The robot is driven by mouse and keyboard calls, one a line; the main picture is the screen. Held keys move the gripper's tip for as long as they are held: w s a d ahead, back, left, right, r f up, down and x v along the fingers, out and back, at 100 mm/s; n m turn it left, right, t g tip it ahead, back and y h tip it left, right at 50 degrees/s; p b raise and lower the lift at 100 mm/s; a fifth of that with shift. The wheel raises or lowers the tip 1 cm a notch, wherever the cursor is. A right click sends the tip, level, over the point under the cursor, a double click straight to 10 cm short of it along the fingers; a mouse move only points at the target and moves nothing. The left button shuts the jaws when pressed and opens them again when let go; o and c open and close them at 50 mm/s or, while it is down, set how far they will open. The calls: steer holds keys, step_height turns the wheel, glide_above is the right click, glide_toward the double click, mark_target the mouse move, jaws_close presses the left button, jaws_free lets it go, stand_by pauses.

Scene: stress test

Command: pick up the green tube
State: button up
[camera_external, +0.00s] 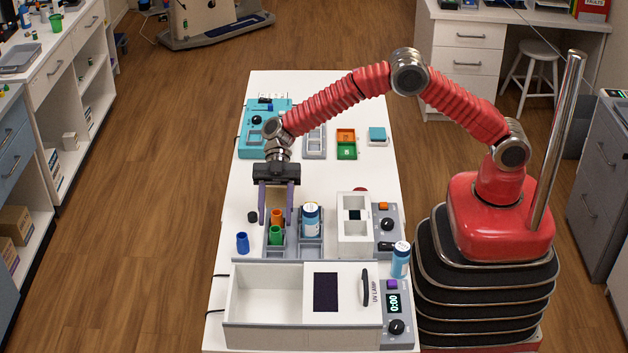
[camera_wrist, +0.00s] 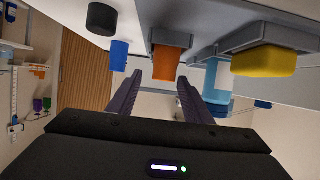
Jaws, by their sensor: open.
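The green tube (camera_external: 276,236) stands upright in a grey rack (camera_external: 270,251) on the white table, in the external view. An orange tube (camera_external: 277,216) stands just behind it; the orange tube also shows in the wrist view (camera_wrist: 172,62), just beyond the fingertips. My gripper (camera_external: 277,220) is open, its purple fingers pointing down over the rack, one to each side of the orange tube in the picture. Its fingers also show in the wrist view (camera_wrist: 160,77), apart with nothing held. I cannot make out the green tube in the wrist view.
A blue tube (camera_external: 243,243) and a black cap (camera_external: 252,216) stand left of the rack. A blue-and-white bottle (camera_external: 312,222) stands in the right slot.

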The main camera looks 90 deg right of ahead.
mark_target(275, 231)
steer(key=shift+x, duration=2.6)
steer(key=shift+s+r, duration=0.1)
steer(key=shift+c, duration=0.3)
steer(key=c, duration=1.1)
